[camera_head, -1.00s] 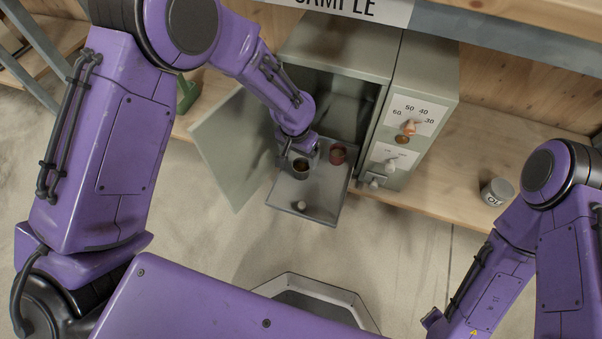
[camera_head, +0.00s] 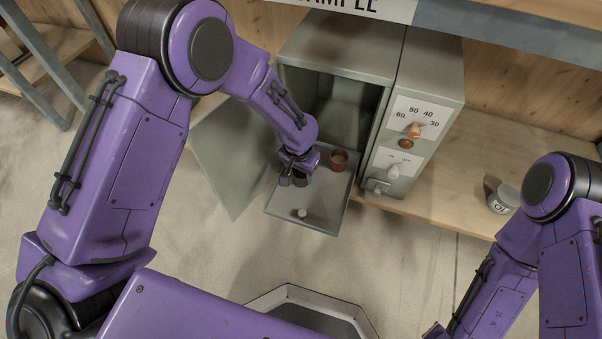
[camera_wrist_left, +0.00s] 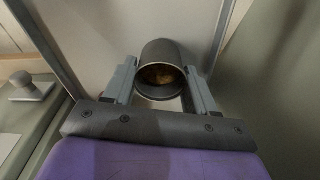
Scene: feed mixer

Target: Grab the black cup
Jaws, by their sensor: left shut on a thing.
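The black cup (camera_wrist_left: 165,50) shows in the left wrist view as a dark, rounded cup with brownish contents in its mouth. It sits between the two grey fingers of my left gripper (camera_wrist_left: 162,82), which is shut on it. In the head view my left gripper (camera_head: 294,179) is over the pull-out tray of the open cabinet, and it hides most of the cup. I cannot tell whether the cup touches the tray. My right gripper (camera_head: 436,330) is only partly in view at the bottom right edge, and its jaws cannot be made out.
A red cup (camera_head: 338,161) stands on the tray (camera_head: 327,205) close to the right of my left gripper. The cabinet door (camera_head: 222,165) hangs open at left. A labelled tin (camera_head: 503,199) stands on the bench at right.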

